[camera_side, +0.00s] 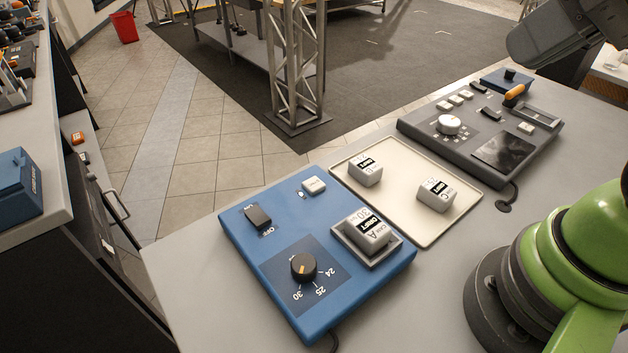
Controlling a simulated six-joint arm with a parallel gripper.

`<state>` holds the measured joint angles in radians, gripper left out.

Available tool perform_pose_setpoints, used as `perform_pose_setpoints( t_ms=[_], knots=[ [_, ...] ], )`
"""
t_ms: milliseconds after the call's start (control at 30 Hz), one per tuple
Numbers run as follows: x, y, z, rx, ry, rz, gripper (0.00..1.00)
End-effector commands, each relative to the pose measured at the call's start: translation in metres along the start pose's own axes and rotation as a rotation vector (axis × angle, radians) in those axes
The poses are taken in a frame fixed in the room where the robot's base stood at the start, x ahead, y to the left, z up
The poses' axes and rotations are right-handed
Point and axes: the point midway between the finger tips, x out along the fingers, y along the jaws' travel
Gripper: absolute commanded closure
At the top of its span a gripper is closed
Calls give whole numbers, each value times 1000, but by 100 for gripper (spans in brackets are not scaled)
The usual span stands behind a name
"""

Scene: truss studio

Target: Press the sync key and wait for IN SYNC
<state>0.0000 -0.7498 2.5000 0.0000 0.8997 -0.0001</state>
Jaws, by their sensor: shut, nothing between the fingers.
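A blue box (262,293) on the grey bench has a small white key (313,186) near its far edge, with a small mark beside it. I cannot read a sync label on it. The box also has a black rocker switch (258,216) by the word OFF and a black knob (303,267) by 24, 25 and 30. Two similar blocks (365,171) (437,195) stand on the cream tray (405,229). My gripper's fingers are not in view.
A dark grey console (481,138) with a white knob, several keys and an orange-handled lever stands beyond the tray. A small blue box (507,80) stands behind it. My green arm occupies the right. A truss leg (296,65) stands on the floor beyond the bench.

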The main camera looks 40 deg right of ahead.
Motion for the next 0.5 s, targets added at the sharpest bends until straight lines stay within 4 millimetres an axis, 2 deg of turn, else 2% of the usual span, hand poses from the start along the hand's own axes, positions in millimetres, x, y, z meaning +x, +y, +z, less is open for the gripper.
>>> perform_pose_setpoints(
  t_ms=[167,267,500],
  knots=[
    [8,-3,-9,-53,0,2,100],
    [22,-8,-22,-143,4,6,100],
    [80,-27,-60,-462,34,15,100]
  ],
)
